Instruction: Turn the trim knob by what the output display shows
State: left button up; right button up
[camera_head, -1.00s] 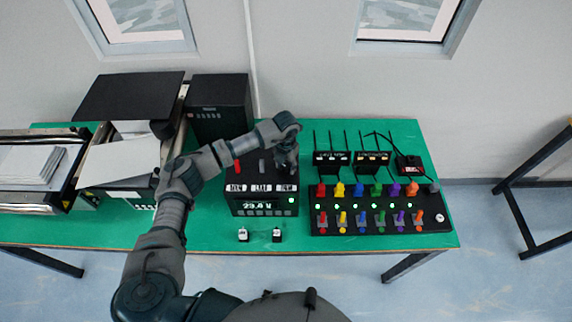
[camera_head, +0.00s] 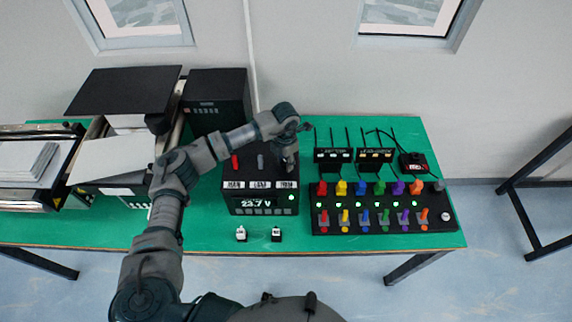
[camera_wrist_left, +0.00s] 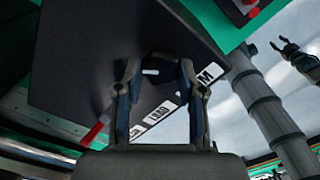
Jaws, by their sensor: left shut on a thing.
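A black box with an output display (camera_head: 257,203) stands mid-table; the display reads 23.7 V. Its top carries the white labels MAIN, LOAD and TRIM, a red lever (camera_head: 235,162) on the left and a grey one (camera_head: 260,162) in the middle. My left gripper (camera_head: 290,165) reaches down onto the box top behind the TRIM label (camera_head: 287,184). My right gripper seems to show at that view's upper right (camera_wrist_left: 290,50).
A black panel (camera_head: 445,214) with several coloured levers and green lights stands right of the box. Two small labelled blocks (camera_head: 241,233) (camera_head: 276,234) lie in front. A conveyor with paper sheets (camera_head: 30,160) is at left. Green table (camera_head: 400,240) shows between them.

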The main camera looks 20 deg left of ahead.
aim_at(285, 162)
pick_arm(q)
jog(key=m+b, duration=0.2)
jog(key=m, duration=0.1)
jog(key=shift+a+f, duration=0.1)
jog(key=shift+m+b, duration=0.7)
jog(key=shift+w, duration=0.1)
jog(key=o, duration=1.1)
jog(key=shift+o, duration=0.2)
jog(key=shift+r, duration=0.25)
notch_tip(285, 162, up, 12)
jog(key=shift+f, duration=0.2)
